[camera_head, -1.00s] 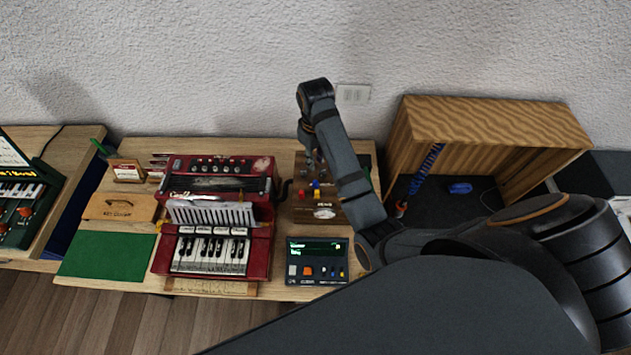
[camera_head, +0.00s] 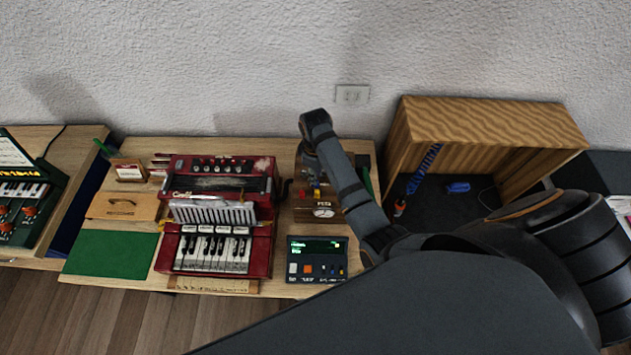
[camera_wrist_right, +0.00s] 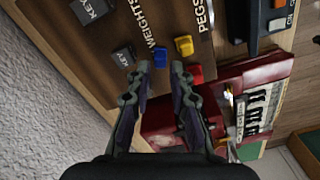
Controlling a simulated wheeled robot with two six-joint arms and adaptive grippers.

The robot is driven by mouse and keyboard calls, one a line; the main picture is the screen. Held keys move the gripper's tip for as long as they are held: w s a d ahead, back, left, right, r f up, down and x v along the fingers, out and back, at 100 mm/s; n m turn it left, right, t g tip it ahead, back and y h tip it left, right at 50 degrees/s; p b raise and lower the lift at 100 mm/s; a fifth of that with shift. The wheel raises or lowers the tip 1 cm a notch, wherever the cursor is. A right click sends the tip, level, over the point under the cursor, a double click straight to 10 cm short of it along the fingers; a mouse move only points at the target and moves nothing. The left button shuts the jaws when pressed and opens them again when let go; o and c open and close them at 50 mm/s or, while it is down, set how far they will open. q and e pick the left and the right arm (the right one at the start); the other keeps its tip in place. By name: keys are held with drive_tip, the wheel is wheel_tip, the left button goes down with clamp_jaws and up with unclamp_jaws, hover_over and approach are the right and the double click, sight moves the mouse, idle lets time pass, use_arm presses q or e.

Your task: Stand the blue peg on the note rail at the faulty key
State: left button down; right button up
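The blue peg (camera_wrist_right: 160,56) stands in a wooden block marked PEGS and WEIGHTS, close to a yellow peg (camera_wrist_right: 184,46) and a red peg (camera_wrist_right: 195,73). My right gripper (camera_wrist_right: 161,75) is open, its fingertips apart and close to the blue peg, which shows between and just beyond them. Contact cannot be told. In the head view my right gripper (camera_head: 307,172) hangs over the block, and the blue peg is hard to make out. The red keyboard instrument (camera_head: 264,255) stands to the left, with a marked pale wooden strip (camera_head: 213,286) along its front. My left gripper is not in view.
A dark panel with a green display (camera_head: 318,249) lies in front of the block. A wooden box (camera_head: 490,120) open at the front stands at the right. A green mat (camera_head: 108,253) lies left of the instrument. Dark KEY weights (camera_wrist_right: 88,10) sit on the block.

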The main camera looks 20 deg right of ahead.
wheel_tip(320, 180, down, 3)
drive_tip(key=shift+f, duration=0.2)
clamp_jaws()
drive_tip(key=shift+r, duration=0.15)
